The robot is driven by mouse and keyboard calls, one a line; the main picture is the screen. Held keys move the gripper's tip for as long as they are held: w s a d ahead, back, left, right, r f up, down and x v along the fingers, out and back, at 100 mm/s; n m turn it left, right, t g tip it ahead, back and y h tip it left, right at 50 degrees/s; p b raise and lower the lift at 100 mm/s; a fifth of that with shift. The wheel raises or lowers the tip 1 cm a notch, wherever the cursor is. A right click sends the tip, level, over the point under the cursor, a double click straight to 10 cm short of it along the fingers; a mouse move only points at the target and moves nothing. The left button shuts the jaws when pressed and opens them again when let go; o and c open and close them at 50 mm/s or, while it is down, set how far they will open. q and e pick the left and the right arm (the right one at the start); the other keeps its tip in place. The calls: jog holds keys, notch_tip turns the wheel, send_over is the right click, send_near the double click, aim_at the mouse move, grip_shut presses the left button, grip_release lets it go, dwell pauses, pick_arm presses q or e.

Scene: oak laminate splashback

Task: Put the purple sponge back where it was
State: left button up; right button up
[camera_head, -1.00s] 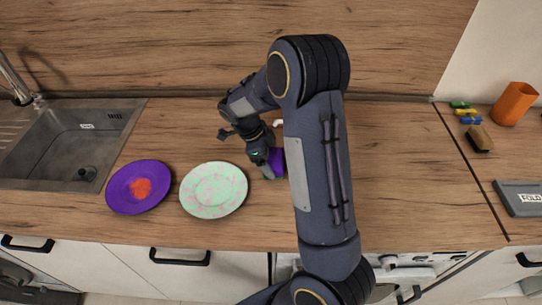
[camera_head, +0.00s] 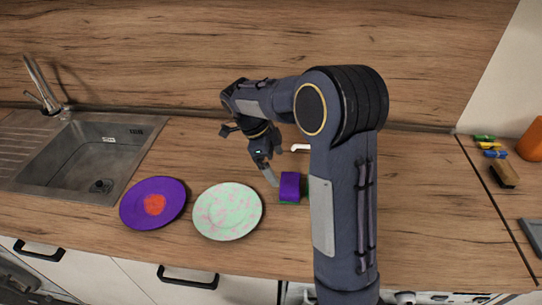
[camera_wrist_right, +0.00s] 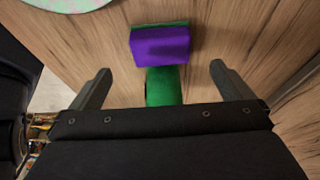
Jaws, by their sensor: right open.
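The purple sponge (camera_head: 290,186), with a green layer, rests on the wooden counter right of the pale green speckled plate (camera_head: 228,211). In the right wrist view the sponge (camera_wrist_right: 160,45) lies ahead of the fingertips, apart from them. A green object (camera_wrist_right: 163,86) shows between it and my gripper; its full shape is hidden. My right gripper (camera_head: 270,177) is open and empty, just left of the sponge in the head view. The fingers also show spread in the right wrist view (camera_wrist_right: 160,75). My left gripper is not in view.
A purple plate (camera_head: 135,208) with a red-orange centre lies further left, near the sink (camera_head: 85,155). A white-tipped item (camera_head: 300,147) is partly behind my arm. At right are coloured clips (camera_head: 490,146), a brown block (camera_head: 504,174) and an orange cup (camera_head: 533,142).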

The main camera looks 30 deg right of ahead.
jog(key=s+a+r+n+t+y, duration=0.2)
jog(key=s+a+n, duration=0.4)
jog(key=s+n, duration=0.5)
jog(key=s+a+r+n+t+y, duration=0.2)
jog(key=s+a+n+t+y, duration=0.3)
jog(key=s+n, duration=0.5)
jog(key=a+n+t, duration=0.1)
jog(key=n, duration=0.2)
jog(key=shift+s+a+t, duration=0.3)
jog(key=shift+s+a, duration=0.05)
jog(key=shift+a, duration=0.05)
